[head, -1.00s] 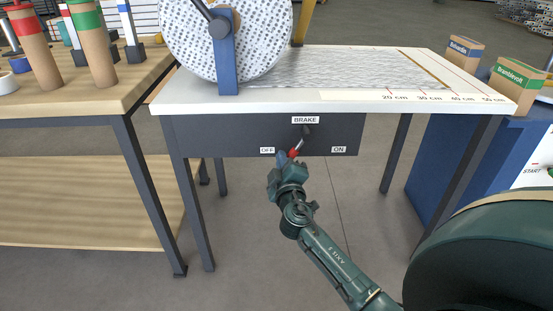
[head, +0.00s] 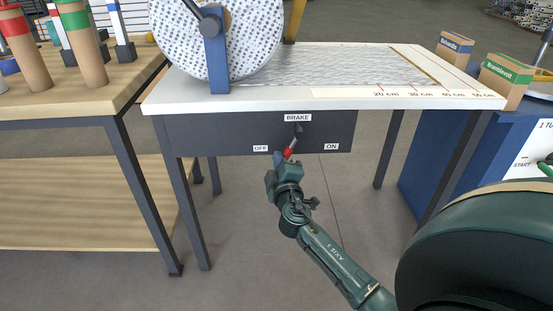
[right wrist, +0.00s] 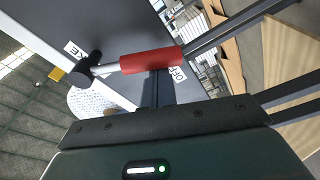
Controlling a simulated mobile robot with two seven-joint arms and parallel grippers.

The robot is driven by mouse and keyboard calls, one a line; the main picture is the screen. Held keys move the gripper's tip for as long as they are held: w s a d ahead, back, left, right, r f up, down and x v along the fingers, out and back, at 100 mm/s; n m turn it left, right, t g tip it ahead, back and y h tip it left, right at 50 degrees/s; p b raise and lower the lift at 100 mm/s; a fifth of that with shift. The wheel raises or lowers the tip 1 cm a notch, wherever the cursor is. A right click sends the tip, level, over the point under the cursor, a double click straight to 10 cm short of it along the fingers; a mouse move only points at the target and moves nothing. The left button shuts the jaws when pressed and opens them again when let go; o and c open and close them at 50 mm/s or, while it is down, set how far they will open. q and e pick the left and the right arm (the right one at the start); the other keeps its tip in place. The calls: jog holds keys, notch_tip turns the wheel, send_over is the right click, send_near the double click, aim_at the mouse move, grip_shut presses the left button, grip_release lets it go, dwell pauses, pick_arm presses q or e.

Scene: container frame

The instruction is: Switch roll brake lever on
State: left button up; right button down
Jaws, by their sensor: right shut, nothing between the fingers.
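The brake lever, with a red grip (head: 288,153) on a metal rod, hangs from a dark pivot below the BRAKE label on the table's grey front panel (head: 220,135). It slants down and left, on the OFF label (head: 260,148) side; the ON label (head: 331,147) is farther right. My right gripper (head: 281,159) is shut and empty, its fingertips at the left side of the red grip, touching or very close. In the right wrist view the red grip (right wrist: 150,61) crosses in front of the dark fingers (right wrist: 157,88). My left gripper is not in view.
A white table (head: 300,98) carries a patterned roll (head: 180,40) on a blue stand. A wooden bench (head: 60,108) with cardboard tubes stands left. Small boxes (head: 505,80) sit on a blue cabinet at right.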

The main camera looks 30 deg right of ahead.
pick_arm(q)
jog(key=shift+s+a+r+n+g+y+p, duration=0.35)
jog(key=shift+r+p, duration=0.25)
jog(key=shift+p, duration=0.5)
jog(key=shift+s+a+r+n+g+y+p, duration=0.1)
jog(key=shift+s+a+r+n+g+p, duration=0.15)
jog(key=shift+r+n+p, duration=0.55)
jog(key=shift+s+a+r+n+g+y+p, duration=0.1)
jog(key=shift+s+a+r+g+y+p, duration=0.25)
jog(key=shift+p, duration=1)
pick_arm(e)
jog(key=s+d+f+n+g, duration=0.1)
jog(key=s+d+n, duration=0.3)
jog(key=d+n, duration=0.3)
jog(key=shift+s+n, duration=0.15)
jog(key=shift+n, duration=1.65)
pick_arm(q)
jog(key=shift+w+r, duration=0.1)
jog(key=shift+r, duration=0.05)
pick_arm(e)
jog(key=shift+f, duration=0.15)
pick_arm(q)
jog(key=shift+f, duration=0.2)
